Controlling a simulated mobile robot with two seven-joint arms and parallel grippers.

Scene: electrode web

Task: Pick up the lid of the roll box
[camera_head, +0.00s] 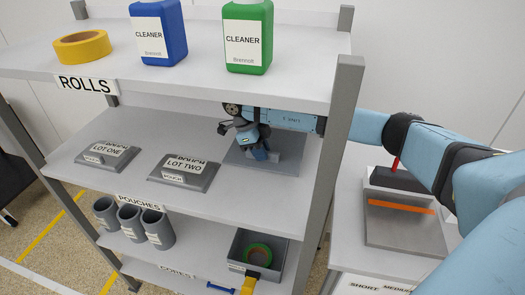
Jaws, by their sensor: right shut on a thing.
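A flat grey plate that looks like the lid of the roll box (285,164) is at the right end of the middle shelf. My right gripper (259,152) reaches in from the right, under the top shelf, and is shut on the lid near its middle. The fingers hide the part they grip. I cannot tell whether the lid rests on the shelf or is slightly above it. An open dark grey box, apparently the roll box (237,246), stands on the bottom shelf with a green roll (258,254) inside. My left gripper is not in view.
The top shelf (200,75) hangs over my right gripper, and a grey post (338,130) stands beside my right arm. Two grey pouch trays (185,173) lie left on the middle shelf (225,195). Grey cores (130,220) stand below. A side table (350,235) is at right.

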